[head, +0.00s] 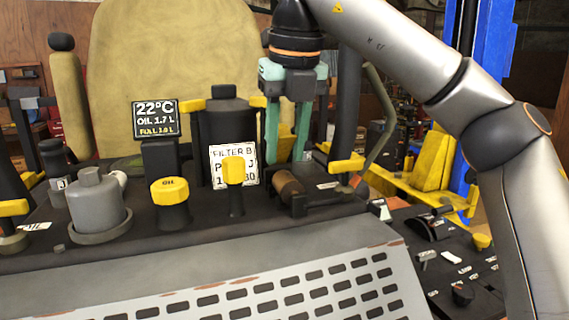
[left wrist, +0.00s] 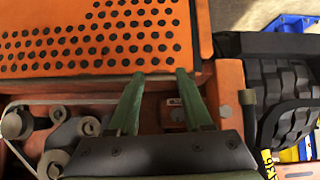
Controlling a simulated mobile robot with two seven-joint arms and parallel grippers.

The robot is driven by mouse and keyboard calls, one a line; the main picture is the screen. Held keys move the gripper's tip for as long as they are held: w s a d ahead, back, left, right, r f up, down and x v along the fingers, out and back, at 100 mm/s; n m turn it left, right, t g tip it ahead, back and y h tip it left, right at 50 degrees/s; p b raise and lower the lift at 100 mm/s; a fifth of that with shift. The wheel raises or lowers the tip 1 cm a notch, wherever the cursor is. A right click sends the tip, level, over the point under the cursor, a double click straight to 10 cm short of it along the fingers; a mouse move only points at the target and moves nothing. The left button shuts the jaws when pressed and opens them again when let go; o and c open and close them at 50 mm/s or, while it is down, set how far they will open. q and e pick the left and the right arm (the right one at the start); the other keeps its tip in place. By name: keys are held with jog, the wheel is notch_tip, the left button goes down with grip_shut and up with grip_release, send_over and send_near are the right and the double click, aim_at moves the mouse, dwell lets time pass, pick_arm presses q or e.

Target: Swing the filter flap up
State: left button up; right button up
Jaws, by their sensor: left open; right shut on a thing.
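My right gripper (head: 286,158) comes down from above beside the black filter canister (head: 226,122). Its two green fingers reach down to a brown round grip (head: 289,184) on a low dark flap (head: 318,195), which looks like the filter flap. The flap lies low and about flat on the deck. The gripper is shut on the grip; the fingertips are partly hidden behind it. My left gripper (left wrist: 166,74) shows only in the left wrist view. It is open and empty, with its fingertips near the lower edge of an orange perforated panel (left wrist: 120,38).
A slotted panel (head: 290,295) fills the front.

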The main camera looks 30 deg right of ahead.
jog(key=shift+w+d+r, duration=0.15)
jog(key=shift+w, duration=0.45)
jog(key=shift+w+d+r, duration=0.1)
jog(key=shift+w, duration=0.45)
jog(key=shift+w+d, duration=0.15)
jog(key=shift+w, duration=0.4)
jog(key=shift+w+d, duration=0.15)
jog(key=shift+w, duration=0.4)
jog(key=o, duration=0.9)
notch_tip(320, 180, up, 7)
